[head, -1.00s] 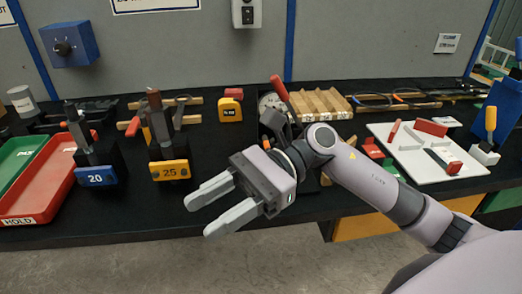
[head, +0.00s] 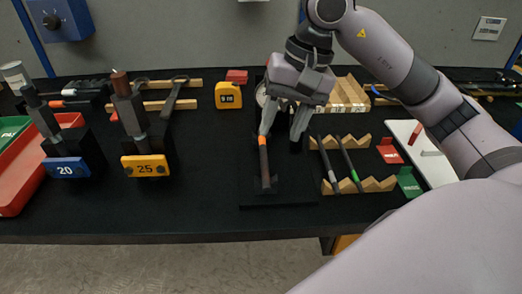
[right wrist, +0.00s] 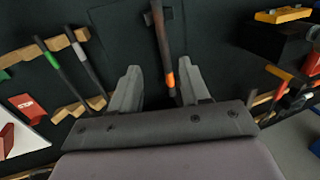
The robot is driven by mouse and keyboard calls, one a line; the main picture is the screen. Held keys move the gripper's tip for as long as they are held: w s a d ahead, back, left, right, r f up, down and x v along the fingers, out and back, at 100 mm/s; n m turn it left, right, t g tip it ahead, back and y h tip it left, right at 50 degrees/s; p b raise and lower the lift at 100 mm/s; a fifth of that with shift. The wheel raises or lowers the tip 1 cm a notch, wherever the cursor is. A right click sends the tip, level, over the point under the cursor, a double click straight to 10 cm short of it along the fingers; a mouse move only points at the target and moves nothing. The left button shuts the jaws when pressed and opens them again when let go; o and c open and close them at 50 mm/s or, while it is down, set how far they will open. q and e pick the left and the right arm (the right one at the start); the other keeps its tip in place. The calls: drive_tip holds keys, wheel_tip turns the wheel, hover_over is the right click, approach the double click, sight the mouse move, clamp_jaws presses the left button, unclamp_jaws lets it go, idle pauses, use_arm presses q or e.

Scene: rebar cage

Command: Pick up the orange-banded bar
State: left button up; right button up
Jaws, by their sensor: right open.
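The orange-banded bar (head: 264,165) is a dark bar with an orange band near its far end. In the head view it stands or lies on a small dark base on the black bench. My right gripper (head: 284,132) is open, its fingers pointing down at the banded end. The left finger is close to the band, but I cannot tell whether it touches. In the right wrist view the bar (right wrist: 163,50) runs between the open fingers (right wrist: 161,88), nearer the right one, and its lower end is hidden behind the gripper body. My left gripper is not in view.
Right of the bar, two bars, white-banded (head: 328,165) and green-banded (head: 350,165), lie across notched wooden racks (head: 372,185). A yellow tape measure (head: 228,96) stands behind. Blocks marked 20 (head: 68,167) and 25 (head: 146,166) stand left. Bench between them and the bar is clear.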

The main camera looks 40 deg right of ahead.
sight(265, 159)
drive_tip(key=x, duration=0.7)
drive_tip(key=shift+w+a+r, duration=0.1)
drive_tip(key=shift+w+a, duration=0.05)
drive_tip(key=shift+w, duration=0.15)
clamp_jaws()
